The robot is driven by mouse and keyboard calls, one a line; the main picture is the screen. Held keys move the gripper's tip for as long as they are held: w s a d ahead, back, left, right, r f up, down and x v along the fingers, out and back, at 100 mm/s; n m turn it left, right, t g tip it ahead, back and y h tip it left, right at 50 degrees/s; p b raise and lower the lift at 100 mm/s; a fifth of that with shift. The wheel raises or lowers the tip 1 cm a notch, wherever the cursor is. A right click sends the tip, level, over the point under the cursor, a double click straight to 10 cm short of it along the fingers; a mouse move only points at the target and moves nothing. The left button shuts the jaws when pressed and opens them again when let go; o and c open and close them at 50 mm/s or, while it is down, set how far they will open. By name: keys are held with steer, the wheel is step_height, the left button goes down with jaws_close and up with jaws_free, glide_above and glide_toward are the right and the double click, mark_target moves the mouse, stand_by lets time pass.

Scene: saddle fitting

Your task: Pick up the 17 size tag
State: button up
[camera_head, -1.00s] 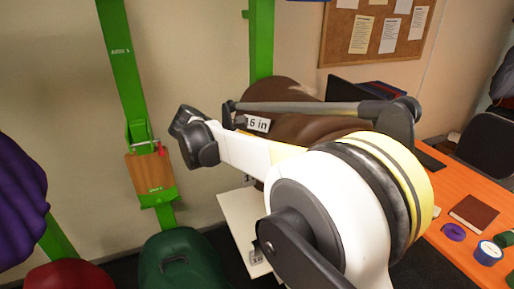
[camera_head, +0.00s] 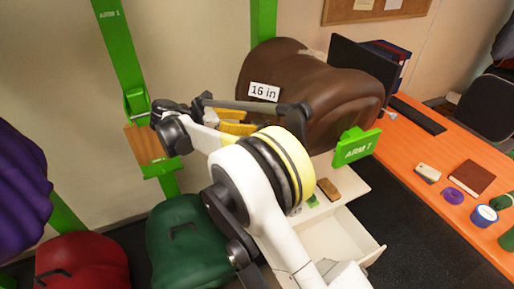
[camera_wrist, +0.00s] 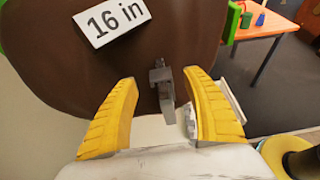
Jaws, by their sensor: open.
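No tag reading 17 shows in either view. My gripper (camera_head: 237,121) is just below that tag in the head view, partly hidden by my arm. In the wrist view, my gripper's yellow fingers (camera_wrist: 160,82) are spread apart with no tag between them. The brown saddle (camera_wrist: 180,40) lies beyond the fingertips. A grey part (camera_wrist: 163,88) shows between the fingers; I cannot tell what it is.
A white stand with an open drawer (camera_head: 352,243) is below the saddle, with a brown block (camera_head: 328,189) on its top. An orange desk (camera_head: 440,150) is at right. Green (camera_head: 185,240) and red (camera_head: 82,262) saddles are at lower left.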

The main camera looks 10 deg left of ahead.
mark_target(256, 123)
steer(key=x, duration=0.4)
steer(key=shift+w+d+f+b, duration=0.1)
steer(key=shift+d+f+b, duration=0.1)
steer(key=shift+b, duration=0.15)
steer(key=shift+a+r, duration=0.1)
steer(key=shift+c, duration=0.8)
jaws_close()
steer(key=shift+r, duration=0.1)
